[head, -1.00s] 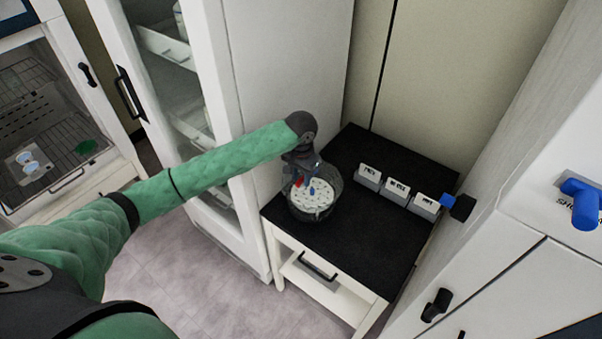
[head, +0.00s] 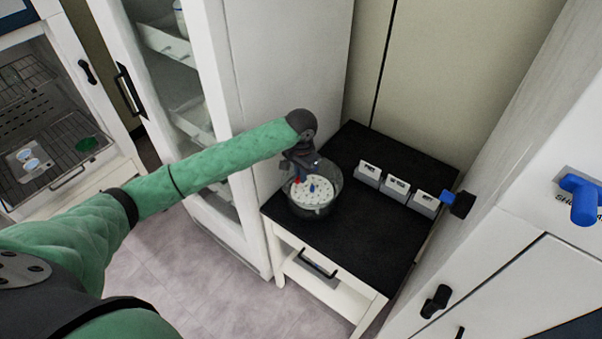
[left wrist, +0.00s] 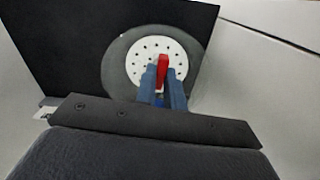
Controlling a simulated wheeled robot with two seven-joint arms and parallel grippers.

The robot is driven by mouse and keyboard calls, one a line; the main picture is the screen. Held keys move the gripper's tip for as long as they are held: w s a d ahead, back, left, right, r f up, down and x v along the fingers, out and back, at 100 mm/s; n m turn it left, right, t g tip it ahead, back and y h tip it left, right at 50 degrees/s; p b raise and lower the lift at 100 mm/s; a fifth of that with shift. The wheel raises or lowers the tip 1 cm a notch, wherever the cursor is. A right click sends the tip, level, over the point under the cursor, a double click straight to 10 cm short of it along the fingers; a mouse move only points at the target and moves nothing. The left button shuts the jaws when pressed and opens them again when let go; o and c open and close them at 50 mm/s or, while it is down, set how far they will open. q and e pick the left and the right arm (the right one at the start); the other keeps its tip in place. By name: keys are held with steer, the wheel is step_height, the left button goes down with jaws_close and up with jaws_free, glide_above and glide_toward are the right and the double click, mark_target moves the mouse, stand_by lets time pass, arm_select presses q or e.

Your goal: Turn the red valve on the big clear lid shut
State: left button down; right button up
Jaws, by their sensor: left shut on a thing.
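The big clear lid (head: 327,205) covers a round vessel on the black-topped table. A white perforated disc (head: 323,194) shows through it, and in the left wrist view (left wrist: 140,62). The red valve is a small red handle (left wrist: 162,68) between the fingers in the left wrist view. Only a bit of red shows in the head view (head: 297,180). My left gripper (head: 299,174) points down at the lid's left side and is shut on the red valve; its blue fingers (left wrist: 163,82) flank the handle. My right gripper is not in view.
The black tabletop (head: 370,235) is clear in front and to the right of the vessel. Several labelled holders (head: 397,187) stand along its right back side. A tall white cabinet (head: 285,70) stands close behind my left arm. Blue-handled valves (head: 580,198) stick out from the white unit at right.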

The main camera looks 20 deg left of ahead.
arm_select(q)
steer(key=m, duration=0.3)
steer(key=shift+r, duration=0.1)
steer(key=m, duration=1.2)
steer(key=shift+m, duration=0.7)
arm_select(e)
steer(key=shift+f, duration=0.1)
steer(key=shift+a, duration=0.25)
arm_select(q)
steer(key=c, duration=1.5)
jaws_free()
